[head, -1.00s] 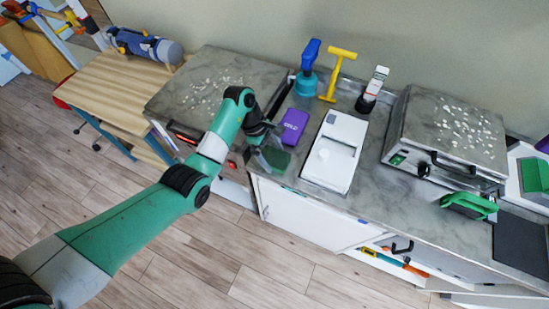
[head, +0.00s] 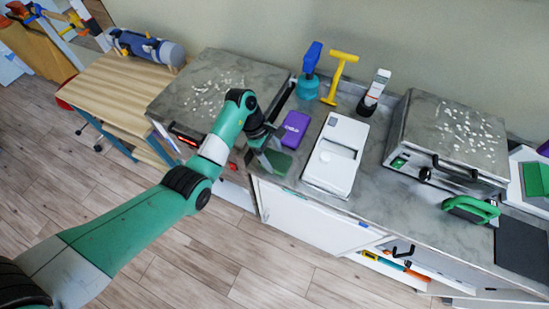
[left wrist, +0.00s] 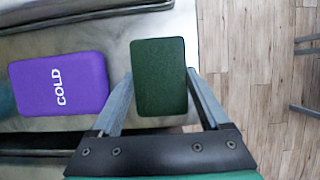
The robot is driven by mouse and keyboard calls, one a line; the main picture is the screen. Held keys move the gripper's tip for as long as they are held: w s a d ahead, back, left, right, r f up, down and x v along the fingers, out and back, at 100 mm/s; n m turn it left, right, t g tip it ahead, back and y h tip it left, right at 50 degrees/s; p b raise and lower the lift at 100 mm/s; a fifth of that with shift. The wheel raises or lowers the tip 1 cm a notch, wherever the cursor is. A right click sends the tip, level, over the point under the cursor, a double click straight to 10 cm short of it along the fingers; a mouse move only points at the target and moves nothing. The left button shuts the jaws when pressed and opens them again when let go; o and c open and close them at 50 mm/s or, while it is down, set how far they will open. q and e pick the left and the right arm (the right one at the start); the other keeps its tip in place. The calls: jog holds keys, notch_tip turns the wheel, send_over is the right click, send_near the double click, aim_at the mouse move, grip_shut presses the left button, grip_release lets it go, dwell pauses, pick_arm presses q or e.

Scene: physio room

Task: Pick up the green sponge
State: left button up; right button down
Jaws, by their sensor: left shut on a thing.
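The green sponge (head: 279,161) is a dark green block at the front edge of the grey counter, left of the white device. It also shows in the left wrist view (left wrist: 159,77), between the two fingers. My left gripper (head: 266,158) points down at the counter and is shut on the sponge, with one finger on each side; it also shows in the left wrist view (left wrist: 160,76). The sponge appears at counter level; any gap beneath it cannot be told. My right gripper is not in view.
A purple pack (head: 294,128) marked COLD lies just behind the sponge. A white device (head: 334,160) stands to the right. A blue-topped bottle (head: 309,72), a yellow T-handle tool (head: 338,75) and a grey case (head: 448,140) stand farther back or right.

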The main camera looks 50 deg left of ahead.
aim_at(280, 161)
pick_arm(q)
jog(key=shift+r, duration=0.35)
notch_tip(280, 161, up, 3)
jog(key=shift+r+p, duration=0.1)
jog(key=shift+p, duration=0.8)
jog(key=s+d+r+p, duration=0.9)
jog(key=s+p, duration=0.1)
jog(key=p, duration=0.4)
jog(key=shift+s+d+r, duration=0.15)
jog(key=shift+s+r, duration=0.1)
